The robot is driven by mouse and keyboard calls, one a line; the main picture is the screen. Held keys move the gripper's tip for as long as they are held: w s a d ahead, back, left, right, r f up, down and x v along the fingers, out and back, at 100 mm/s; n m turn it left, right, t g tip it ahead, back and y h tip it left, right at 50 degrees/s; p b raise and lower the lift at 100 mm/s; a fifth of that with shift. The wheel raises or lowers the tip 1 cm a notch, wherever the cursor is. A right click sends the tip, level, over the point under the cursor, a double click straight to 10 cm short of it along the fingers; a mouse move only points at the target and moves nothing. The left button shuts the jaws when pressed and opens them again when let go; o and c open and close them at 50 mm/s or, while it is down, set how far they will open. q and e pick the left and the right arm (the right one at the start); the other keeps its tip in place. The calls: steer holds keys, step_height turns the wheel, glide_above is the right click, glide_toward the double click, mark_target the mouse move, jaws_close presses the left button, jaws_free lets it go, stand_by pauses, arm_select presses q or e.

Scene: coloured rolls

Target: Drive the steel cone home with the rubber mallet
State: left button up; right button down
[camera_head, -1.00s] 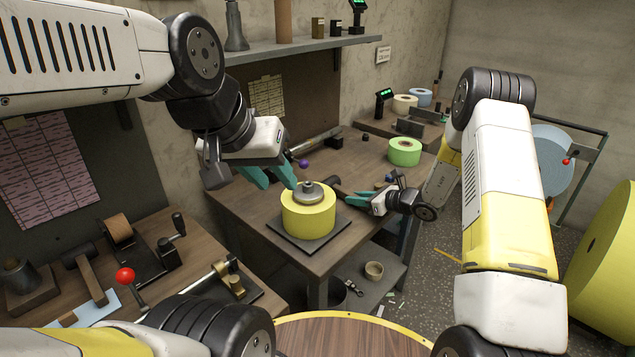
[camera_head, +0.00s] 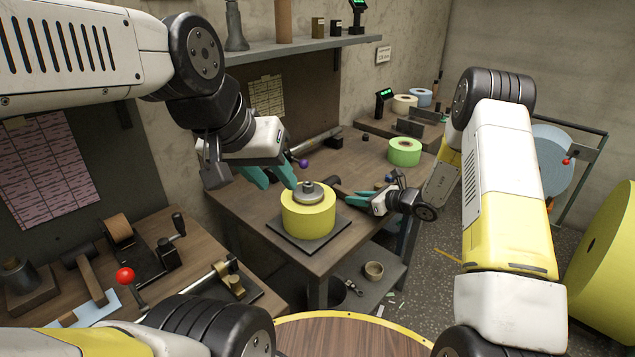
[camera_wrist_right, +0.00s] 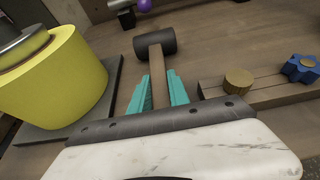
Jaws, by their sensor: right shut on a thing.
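The steel cone (camera_head: 308,190) sits on top of the yellow roll (camera_head: 308,214), at its centre. The roll stands on a dark square plate (camera_head: 277,236) near the bench edge. My right gripper (camera_head: 350,193) is right of the roll, shut on the wooden handle of the rubber mallet (camera_wrist_right: 155,43). In the right wrist view the mallet's black head lies beyond the teal fingers, apart from the roll. My left gripper (camera_head: 273,176) hangs empty behind and left of the roll, its teal fingers apart. The cone's lower part is hidden inside the roll.
A green roll (camera_head: 404,152) stands further back on the bench (camera_head: 250,217). A wooden block with a round peg (camera_wrist_right: 239,80) and a blue knob (camera_wrist_right: 301,68) lies right of the mallet. A purple ball knob (camera_head: 303,163) is behind the roll.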

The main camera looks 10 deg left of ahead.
steer(key=shift+r, duration=0.2)
steer(key=shift+r, duration=2.85)
steer(key=shift+a+r, duration=0.1)
steer(key=shift+a, duration=0.05)
